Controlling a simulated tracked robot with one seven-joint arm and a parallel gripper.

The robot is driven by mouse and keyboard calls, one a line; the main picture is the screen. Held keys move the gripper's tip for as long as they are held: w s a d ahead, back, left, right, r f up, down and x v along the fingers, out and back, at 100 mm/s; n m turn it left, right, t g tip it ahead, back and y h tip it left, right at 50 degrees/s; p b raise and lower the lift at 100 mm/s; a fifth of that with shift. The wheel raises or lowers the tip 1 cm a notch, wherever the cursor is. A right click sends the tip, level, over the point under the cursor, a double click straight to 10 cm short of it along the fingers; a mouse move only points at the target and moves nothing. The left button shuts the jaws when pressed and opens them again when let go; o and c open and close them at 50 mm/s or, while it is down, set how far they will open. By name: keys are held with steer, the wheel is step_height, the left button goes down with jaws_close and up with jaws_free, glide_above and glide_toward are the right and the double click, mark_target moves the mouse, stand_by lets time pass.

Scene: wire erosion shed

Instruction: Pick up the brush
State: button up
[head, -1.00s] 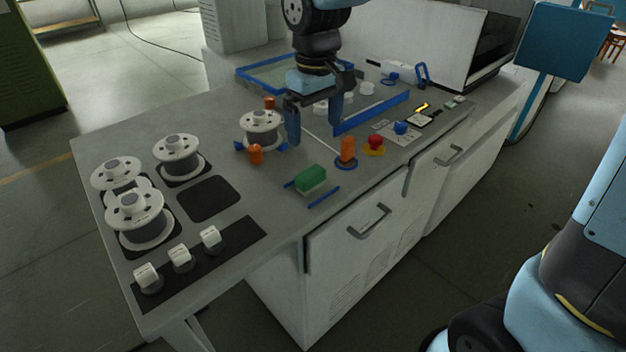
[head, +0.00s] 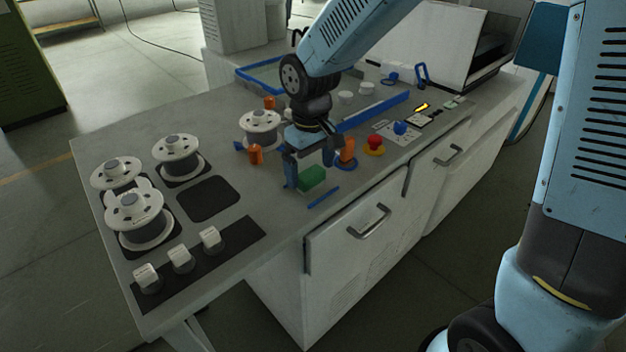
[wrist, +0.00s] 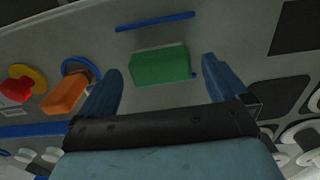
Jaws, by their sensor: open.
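The brush (head: 313,178) is a green block on the grey worktop near its front edge; a pale strip under the green showed earlier. It also shows in the wrist view (wrist: 161,65), lying between and slightly beyond the two blue fingertips. My gripper (head: 309,168) is open, pointing down above and just behind the brush. In the wrist view my gripper (wrist: 160,74) has one finger on each side of the brush with gaps visible. The gripper partly hides the brush's back in the head view. I cannot tell the exact height of the fingertips.
A blue rail (head: 323,197) lies in front of the brush. An orange upright piece (head: 347,150) stands close on the right, with a red knob (head: 375,143) beyond it. A white spool (head: 260,127) and an orange peg (head: 256,154) stand to the left.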

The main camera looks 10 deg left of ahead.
mark_target(310, 173)
steer(key=shift+f, duration=1.6)
steer(key=c, duration=1.1)
steer(key=shift+r, duration=0.3)
step_height(310, 173, up, 2)
steer(key=shift+r, duration=0.2)
steer(key=s+d+r, duration=0.2)
steer(key=s+r, duration=0.1)
steer(key=s, duration=0.1)
steer(key=s+d+r, duration=0.3)
steer(key=s, duration=0.1)
steer(key=s+d+r, duration=0.2)
steer(key=s+r, duration=0.2)
steer(key=shift+d, duration=0.2)
